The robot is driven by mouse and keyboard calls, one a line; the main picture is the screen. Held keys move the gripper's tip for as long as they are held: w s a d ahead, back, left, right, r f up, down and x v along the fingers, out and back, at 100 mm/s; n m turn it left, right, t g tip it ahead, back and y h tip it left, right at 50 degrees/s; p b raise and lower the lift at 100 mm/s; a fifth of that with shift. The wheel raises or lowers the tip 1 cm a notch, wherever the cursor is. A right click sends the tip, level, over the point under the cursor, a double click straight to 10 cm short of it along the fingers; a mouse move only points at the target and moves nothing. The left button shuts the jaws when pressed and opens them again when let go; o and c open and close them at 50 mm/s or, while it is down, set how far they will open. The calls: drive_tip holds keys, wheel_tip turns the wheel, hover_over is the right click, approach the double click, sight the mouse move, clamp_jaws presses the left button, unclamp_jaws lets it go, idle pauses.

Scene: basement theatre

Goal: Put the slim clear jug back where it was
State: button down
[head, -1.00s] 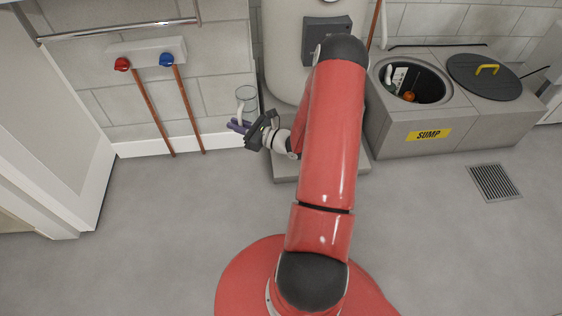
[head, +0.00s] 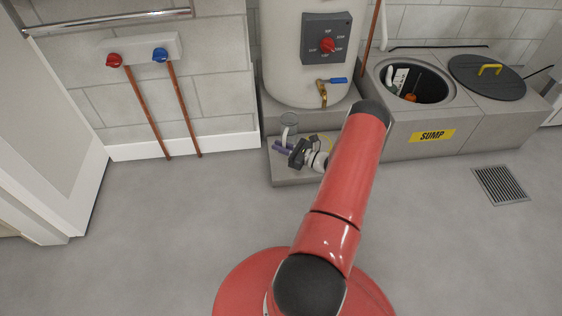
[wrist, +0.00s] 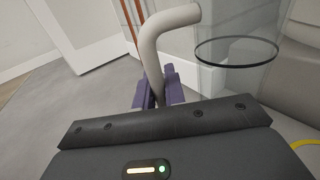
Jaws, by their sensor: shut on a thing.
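The slim clear jug (head: 289,121) is in front of the white tank's left side, over or at the grey plinth (head: 291,177). My gripper (head: 284,148) is shut on its pale handle with purple fingers. In the wrist view the handle (wrist: 152,52) rises from between the fingers (wrist: 158,92). The jug's clear body (wrist: 238,40) shows there at upper right with a dark round edge, looking roughly upright. Its base is partly hidden, and I cannot tell whether it touches the plinth. A thin yellow line (head: 328,139) shows on the plinth just right of my gripper.
The white tank (head: 285,60) has a grey control box (head: 327,38) and a brass valve with a blue lever (head: 334,81). The sump box (head: 431,136) with an open round hole stands right. Copper pipes (head: 143,110) run down the left wall. The floor in front is clear.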

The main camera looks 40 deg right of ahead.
drive_tip(key=shift+f+b, duration=0.6)
drive_tip(key=shift+f, duration=3)
drive_tip(key=shift+f, duration=0.1)
drive_tip(key=c, duration=1.5)
unclamp_jaws()
drive_tip(key=shift+o, duration=0.2)
